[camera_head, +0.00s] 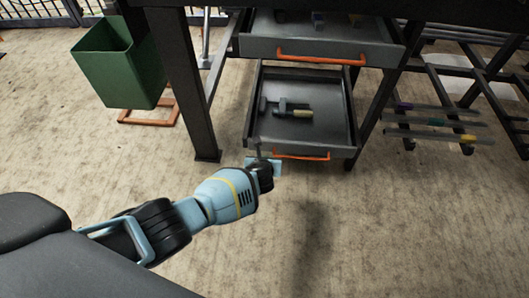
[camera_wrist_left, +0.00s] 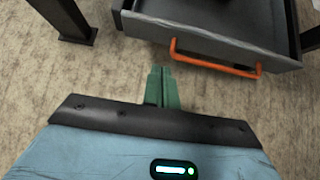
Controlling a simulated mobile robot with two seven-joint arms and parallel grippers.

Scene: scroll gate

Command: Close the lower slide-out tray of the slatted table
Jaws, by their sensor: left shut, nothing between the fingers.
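The lower tray (camera_head: 335,150) is a dark grey slide-out box under the slatted table (camera_head: 181,70), pulled out toward me. Its orange handle (camera_head: 303,157) runs across the front panel; a grey clamp-like tool (camera_head: 288,110) lies inside. My left gripper (camera_head: 259,150) is at the left end of the tray's front. In the left wrist view its green fingers (camera_wrist_left: 161,78) are shut and empty. They point at the tray front (camera_wrist_left: 225,38), just left of the orange handle (camera_wrist_left: 215,66); I cannot tell whether they touch it. My right gripper is not in view.
An upper tray (camera_head: 255,47) with an orange handle (camera_head: 320,59) also sticks out above. A rack with several bar clamps (camera_head: 430,122) is at the right. The floor in front is clear.

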